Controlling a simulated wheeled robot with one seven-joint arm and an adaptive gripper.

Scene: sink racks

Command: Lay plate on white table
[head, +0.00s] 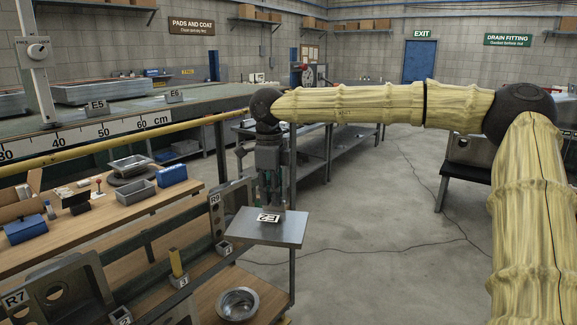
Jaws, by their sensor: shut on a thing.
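A flat grey metal plate (283,229) with a white tag marked E2 lies level near the picture's middle, at the right end of the wooden rack. My gripper (269,204) points down at its far edge and is shut on it. The fingertips are small and dark, so the exact grip is hard to see. Whether the plate also touches the rack's corner post below it, I cannot tell. No table in view is clearly white. A long grey-green table (190,105) with a centimetre scale along its front edge stands at the left.
The wooden rack (185,218) below holds metal trays, a blue box (172,176) and sink parts. A round steel bowl (238,303) sits on its lower shelf. A yellow rail (150,139) runs along the table's front. The concrete floor (370,240) right of the plate is clear.

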